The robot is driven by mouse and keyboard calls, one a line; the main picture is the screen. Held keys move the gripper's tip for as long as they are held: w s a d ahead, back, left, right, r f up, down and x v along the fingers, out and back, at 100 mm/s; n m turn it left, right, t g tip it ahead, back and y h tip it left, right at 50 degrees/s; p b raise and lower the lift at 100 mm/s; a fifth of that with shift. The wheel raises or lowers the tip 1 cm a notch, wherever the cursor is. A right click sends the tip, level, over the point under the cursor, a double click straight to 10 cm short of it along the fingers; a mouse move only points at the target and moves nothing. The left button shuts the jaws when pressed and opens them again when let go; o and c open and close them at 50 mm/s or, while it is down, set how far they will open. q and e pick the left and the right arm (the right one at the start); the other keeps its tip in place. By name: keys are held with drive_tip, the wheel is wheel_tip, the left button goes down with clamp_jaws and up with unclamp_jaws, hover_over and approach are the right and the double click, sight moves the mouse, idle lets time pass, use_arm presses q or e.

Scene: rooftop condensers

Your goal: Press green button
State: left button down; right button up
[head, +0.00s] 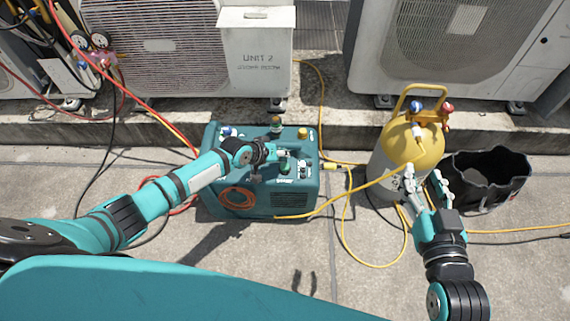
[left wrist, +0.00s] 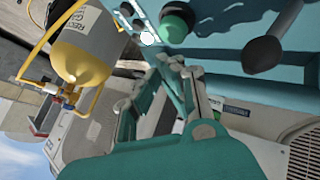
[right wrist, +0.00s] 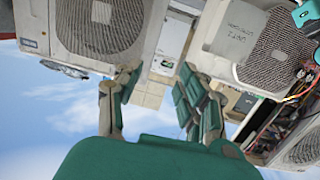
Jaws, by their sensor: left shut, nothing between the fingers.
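The green button (head: 285,169) is a domed green cap on the teal machine's top panel, just below my left gripper's fingers in the head view. In the left wrist view the green button (left wrist: 177,21) shows near the top, beyond the fingertips. My left gripper (head: 284,154) is shut and empty, over the panel. Its fingers show together in the left wrist view (left wrist: 176,66); I cannot tell whether they touch the button. My right gripper (head: 423,174) is open and empty, in front of the yellow-topped cylinder; its spread fingers fill the right wrist view (right wrist: 155,80).
The teal machine (head: 290,203) stands on paving, with hoses around it. A grey cylinder with a yellow top (head: 411,145) and a black bucket (head: 490,180) stand to its right. Condenser units (head: 256,55) line the ledge behind. Paving is mostly clear in front.

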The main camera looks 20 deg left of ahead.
sight(284, 165)
use_arm(q)
drive_tip(key=shift+r+p, duration=0.8)
drive_tip(key=shift+r, duration=0.3)
drive_tip(key=shift+r+p, duration=0.2)
drive_tip(key=shift+p, duration=0.15)
drive_tip(key=shift+r+p, duration=0.7)
use_arm(e)
drive_tip(key=s+d+f+g+h, duration=0.3)
drive_tip(key=s+d+f+g, duration=0.2)
drive_tip(key=s+f+g, duration=0.5)
drive_tip(key=shift+s+f+m, duration=0.3)
drive_tip(key=shift+s+f, duration=0.8)
use_arm(q)
drive_tip(key=shift+s, duration=0.1)
